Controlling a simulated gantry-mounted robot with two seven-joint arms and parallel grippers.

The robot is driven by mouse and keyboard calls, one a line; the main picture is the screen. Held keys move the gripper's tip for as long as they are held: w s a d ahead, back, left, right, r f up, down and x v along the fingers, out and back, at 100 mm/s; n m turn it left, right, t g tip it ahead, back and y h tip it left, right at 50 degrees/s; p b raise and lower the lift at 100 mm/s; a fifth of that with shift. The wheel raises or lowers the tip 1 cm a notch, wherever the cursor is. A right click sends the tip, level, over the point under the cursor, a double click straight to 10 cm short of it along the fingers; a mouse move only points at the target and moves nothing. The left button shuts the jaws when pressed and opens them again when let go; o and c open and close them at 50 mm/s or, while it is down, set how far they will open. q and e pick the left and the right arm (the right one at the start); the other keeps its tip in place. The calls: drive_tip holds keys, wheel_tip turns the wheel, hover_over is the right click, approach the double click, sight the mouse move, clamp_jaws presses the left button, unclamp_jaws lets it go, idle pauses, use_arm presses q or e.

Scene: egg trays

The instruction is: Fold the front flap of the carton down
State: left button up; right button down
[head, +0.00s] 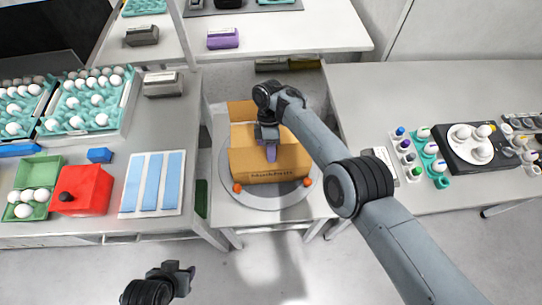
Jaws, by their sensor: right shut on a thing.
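The brown carton (245,165) sits on a round grey plate (231,198) in the middle of the bench, its lettered front face towards me. A flap (241,109) stands out at its back left. My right gripper (271,153) reaches down onto the carton's top from the right, its purple tips at the carton. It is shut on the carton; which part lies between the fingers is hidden. My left gripper (184,270) hangs low at the front, over the floor, away from the carton. Its finger gap is unclear.
Orange knobs (237,188) sit at the plate's front edge. Teal egg trays (90,103), a green egg box (38,178), a red box (82,190) and blue strips (153,184) fill the left bench. The right bench (440,92) is clear towards the back.

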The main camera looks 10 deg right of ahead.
use_arm(q)
drive_tip(key=shift+d+f, duration=0.1)
idle(0.3)
use_arm(e)
drive_tip(key=c, duration=1.3)
unclamp_jaws()
drive_tip(key=shift+c, duration=0.2)
